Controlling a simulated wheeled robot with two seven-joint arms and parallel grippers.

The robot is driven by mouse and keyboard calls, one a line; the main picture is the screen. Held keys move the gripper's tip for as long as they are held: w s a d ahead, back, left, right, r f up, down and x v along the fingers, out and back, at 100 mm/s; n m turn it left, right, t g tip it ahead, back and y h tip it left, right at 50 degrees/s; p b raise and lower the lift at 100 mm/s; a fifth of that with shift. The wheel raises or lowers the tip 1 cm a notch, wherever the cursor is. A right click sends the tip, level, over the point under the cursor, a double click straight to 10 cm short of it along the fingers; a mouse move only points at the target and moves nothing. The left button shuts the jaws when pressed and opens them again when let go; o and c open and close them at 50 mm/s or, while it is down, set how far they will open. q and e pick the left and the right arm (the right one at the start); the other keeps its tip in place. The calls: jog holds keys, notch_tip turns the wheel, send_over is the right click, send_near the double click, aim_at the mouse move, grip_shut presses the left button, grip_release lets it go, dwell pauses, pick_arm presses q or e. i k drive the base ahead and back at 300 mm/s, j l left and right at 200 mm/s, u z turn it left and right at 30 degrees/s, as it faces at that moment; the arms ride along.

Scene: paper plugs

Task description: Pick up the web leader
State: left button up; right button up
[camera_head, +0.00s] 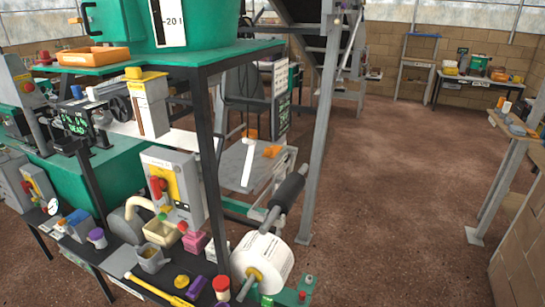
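A large white paper roll (263,263) with printing on it sits on a spindle low in the middle, beside the front bench. A dark roller (289,190) stands just above it. A narrow white strip (249,163) hangs over a grey platform (238,155) behind the bench's post; I cannot tell whether it is the web leader. No loose paper end is clear on the roll. Neither of my grippers shows in this view.
A bench with a dark top (121,260) at front left is crowded with tools, cups and a switch box (174,190). A grey steel post (317,140) rises near the middle. Brown floor (400,200) is open to its right. A wooden table (512,135) stands at far right.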

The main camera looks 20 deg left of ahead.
aim_at(271, 152)
jog(key=i+l+u, duration=0.2)
jog(key=l, duration=0.3)
jog(key=i+l+u, duration=0.1)
jog(key=l+u, duration=0.15)
jog(key=l, duration=0.3)
jog(key=i+l+u, duration=0.2)
jog(key=l, duration=0.35)
jog(key=i+l+u, duration=0.3)
jog(key=i+l, duration=0.15)
jog(key=l, duration=0.15)
jog(key=i+l+u, duration=0.3)
jog(key=l, duration=0.35)
jog(key=i+l+u, duration=0.15)
jog(key=i+l, duration=0.15)
jog(key=i+l+u, duration=0.35)
jog(key=i+l, duration=0.15)
jog(key=l, duration=0.2)
jog(key=i+l+u, duration=0.2)
jog(key=l, duration=0.25)
